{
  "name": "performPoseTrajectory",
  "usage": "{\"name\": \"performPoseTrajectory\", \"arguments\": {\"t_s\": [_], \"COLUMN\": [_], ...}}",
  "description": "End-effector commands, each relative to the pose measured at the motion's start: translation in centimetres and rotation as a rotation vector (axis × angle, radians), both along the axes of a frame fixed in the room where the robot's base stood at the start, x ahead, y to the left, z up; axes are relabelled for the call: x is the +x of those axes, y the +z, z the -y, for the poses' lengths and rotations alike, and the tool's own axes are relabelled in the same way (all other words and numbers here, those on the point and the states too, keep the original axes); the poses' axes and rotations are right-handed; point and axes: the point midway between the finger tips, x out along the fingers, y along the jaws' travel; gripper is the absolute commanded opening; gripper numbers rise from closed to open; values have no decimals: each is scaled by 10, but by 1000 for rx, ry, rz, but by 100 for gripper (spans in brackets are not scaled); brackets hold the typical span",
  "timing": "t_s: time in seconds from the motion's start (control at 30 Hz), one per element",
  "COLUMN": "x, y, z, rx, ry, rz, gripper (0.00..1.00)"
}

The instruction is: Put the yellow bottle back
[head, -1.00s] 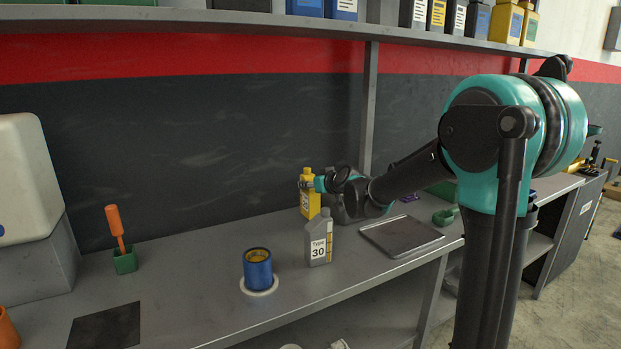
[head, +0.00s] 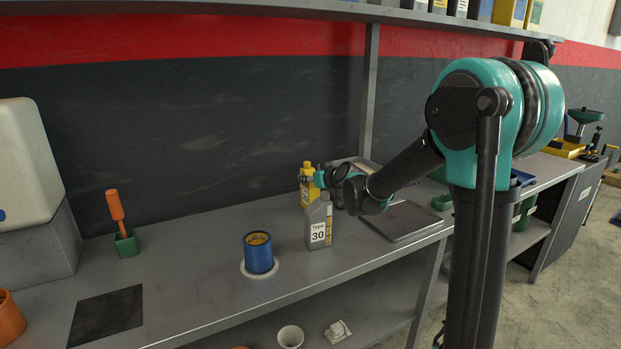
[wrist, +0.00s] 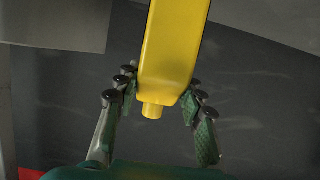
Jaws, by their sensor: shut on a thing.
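The yellow bottle (head: 307,184) is upright at the back of the workbench in the head view, behind the grey "Type 30" bottle (head: 318,226). My gripper (head: 312,178) reaches it from the right and is shut on its upper part. In the wrist view the yellow bottle (wrist: 172,50) lies between the two fingers of my gripper (wrist: 160,100), with its cap toward the camera's lower edge. The grey bottle hides the yellow bottle's lower part, so I cannot tell whether it touches the bench.
A blue roll (head: 258,253) stands on a white ring left of the grey bottle. A flat grey tray (head: 405,220) lies to the right. A green holder with an orange-handled tool (head: 126,243) stands at left.

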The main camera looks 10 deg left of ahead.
Motion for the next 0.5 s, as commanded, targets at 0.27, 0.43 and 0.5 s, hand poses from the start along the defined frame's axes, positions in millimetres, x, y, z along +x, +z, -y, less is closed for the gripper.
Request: {"name": "performPoseTrajectory", "arguments": {"t_s": [0.27, 0.43, 0.5], "x": [0, 0, 0], "y": [-5, -7, -9], "z": [0, 0, 0], "rx": [1, 1, 1], "ry": [0, 0, 0], "rz": [1, 1, 1], "gripper": [0, 0, 0]}}
